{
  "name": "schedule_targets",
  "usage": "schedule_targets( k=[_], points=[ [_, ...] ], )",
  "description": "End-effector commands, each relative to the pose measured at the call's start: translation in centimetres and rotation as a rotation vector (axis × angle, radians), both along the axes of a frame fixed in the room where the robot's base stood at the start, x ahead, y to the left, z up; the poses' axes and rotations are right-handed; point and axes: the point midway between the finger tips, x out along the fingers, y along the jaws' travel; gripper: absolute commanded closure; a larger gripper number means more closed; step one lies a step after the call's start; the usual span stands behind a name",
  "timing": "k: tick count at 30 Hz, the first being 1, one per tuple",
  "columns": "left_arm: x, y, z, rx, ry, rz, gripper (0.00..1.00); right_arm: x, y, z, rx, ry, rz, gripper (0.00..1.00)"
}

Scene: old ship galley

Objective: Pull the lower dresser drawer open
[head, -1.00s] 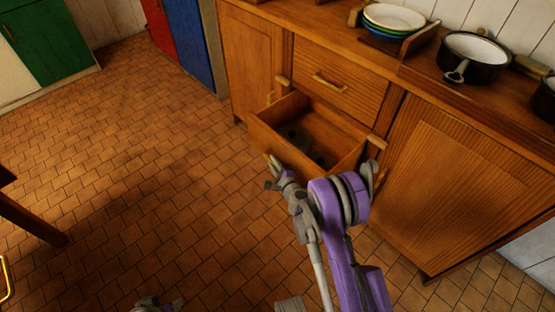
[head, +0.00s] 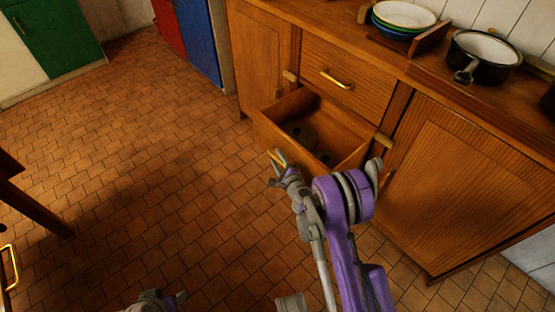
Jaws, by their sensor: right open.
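The lower dresser drawer (head: 345,140) stands pulled out of the wooden dresser, below a shut upper drawer (head: 343,78). A few dark round things (head: 305,135) lie inside it. My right gripper (head: 275,160) is open at the outer face of the drawer front, beside a small brass-coloured piece that looks like the drawer's handle (head: 279,156). Whether the fingers stand around the handle or touch it cannot be told. My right arm hides part of the drawer front. My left gripper (head: 168,300) shows only partly at the bottom edge, low over the floor, away from the dresser.
Plates in a wooden rack (head: 402,18) and a dark pot (head: 482,58) stand on the dresser top. A closed cupboard door (head: 450,170) is right of the drawer. A dark table leg (head: 38,208) is at the left. The tiled floor (head: 150,140) between is clear.

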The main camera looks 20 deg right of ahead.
Motion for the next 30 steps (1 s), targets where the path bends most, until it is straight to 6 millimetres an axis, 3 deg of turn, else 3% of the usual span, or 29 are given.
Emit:
schedule_targets(
  k=[14, 16, 21, 30],
  points=[
    [-0.2, 0.0, 1.2, 0.0, -0.003, 0.0, 0.5, -8.1, -0.5, 1.9, 0.0, 0.0, -0.001, 0.53],
    [0.0, 0.0, 0.1, 0.0, 0.0, 0.0, 0.5, -9.0, -0.6, 1.7, 0.0, 0.001, 0.0, 0.53],
    [0.1, 0.0, -0.5, 0.0, 0.001, 0.0, 0.5, -10.2, -0.6, 2.1, 0.0, 0.001, 0.001, 0.53],
    [0.1, 0.0, -0.4, 0.0, 0.001, 0.0, 0.5, -10.4, -0.6, 2.3, 0.0, -0.001, 0.001, 0.53]
  ],
)
